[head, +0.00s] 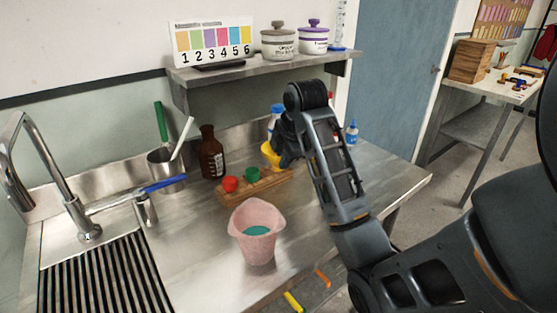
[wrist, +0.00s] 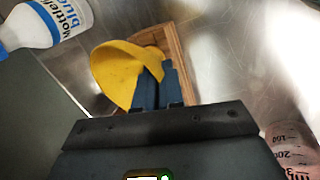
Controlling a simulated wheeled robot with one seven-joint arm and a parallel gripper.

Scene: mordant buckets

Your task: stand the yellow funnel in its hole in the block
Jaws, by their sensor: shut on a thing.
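The yellow funnel (head: 269,155) is at the right end of the wooden block (head: 232,197), partly behind my gripper (head: 282,160). In the wrist view my gripper (wrist: 158,80) is shut on the yellow funnel (wrist: 118,72), with both fingers close together at its side. The funnel's wide cone faces left there and looks tilted. The wooden block (wrist: 178,45) shows just beyond and beneath it. A red piece (head: 230,184) and a green piece (head: 252,174) stand in the block to the left. The funnel's spout and its hole are hidden, so I cannot tell whether it is in.
A pink beaker (head: 257,222) with teal liquid stands in front of the block. A brown bottle (head: 211,152) stands behind it. A white and blue bottle (wrist: 35,25) is close by in the wrist view. The shelf (head: 260,67) overhangs the back. The sink tap (head: 60,180) is left.

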